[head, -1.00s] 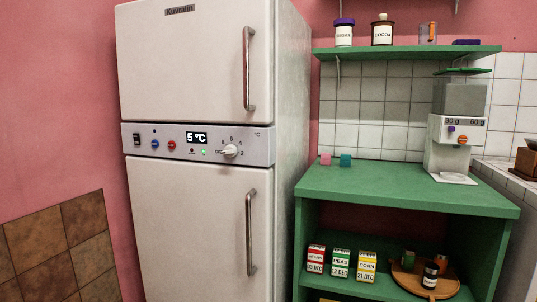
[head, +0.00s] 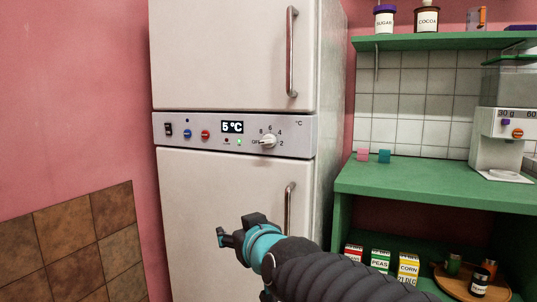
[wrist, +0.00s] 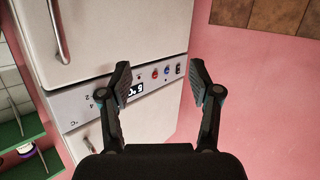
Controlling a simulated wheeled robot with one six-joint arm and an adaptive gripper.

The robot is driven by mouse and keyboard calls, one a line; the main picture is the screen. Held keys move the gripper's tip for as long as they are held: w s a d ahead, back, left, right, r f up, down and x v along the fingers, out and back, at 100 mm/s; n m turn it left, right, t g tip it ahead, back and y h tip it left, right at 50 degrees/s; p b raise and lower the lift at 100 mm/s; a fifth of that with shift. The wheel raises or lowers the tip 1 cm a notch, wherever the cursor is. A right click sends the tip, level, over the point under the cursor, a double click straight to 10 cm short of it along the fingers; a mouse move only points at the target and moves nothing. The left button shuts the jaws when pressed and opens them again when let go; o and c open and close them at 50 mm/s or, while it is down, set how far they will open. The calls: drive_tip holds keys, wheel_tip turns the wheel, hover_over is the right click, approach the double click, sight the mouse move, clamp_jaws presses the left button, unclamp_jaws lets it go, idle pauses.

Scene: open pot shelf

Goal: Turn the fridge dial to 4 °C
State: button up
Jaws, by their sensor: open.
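The white fridge (head: 225,55) has a control panel between its two doors. The white dial (head: 267,141) sits on the panel's right, with OFF, 8, 6, 4 and 2 around it; its exact pointing is too small to read. The display (head: 232,127) reads 5 °C and also shows, turned over, in the wrist view (wrist: 135,90). My gripper (head: 222,237) is in front of the lower door, below and left of the dial, apart from it. In the wrist view its fingers (wrist: 160,80) are spread and empty; the left one seems to hide the dial.
Beside the display are a black switch (head: 168,129), a blue button (head: 187,133) and a red button (head: 205,134). Long door handles (head: 291,52) stick out near the dial, above and below. A green shelf unit (head: 435,180) stands to the right.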

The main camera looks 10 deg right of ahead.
drive_tip(key=w+r+t+h+b, duration=0.1)
drive_tip(key=w+r+t+h, duration=0.1)
drive_tip(key=w+r+t, duration=0.25)
drive_tip(key=m+h+b, duration=0.4)
drive_tip(key=m+h, duration=0.4)
drive_tip(key=h, duration=0.5)
approach(266, 144)
drive_tip(key=x, duration=1)
drive_tip(key=shift+p, duration=0.4)
drive_tip(key=c, duration=1.1)
drive_tip(key=shift+c, duration=0.2)
drive_tip(key=shift+g, duration=0.25)
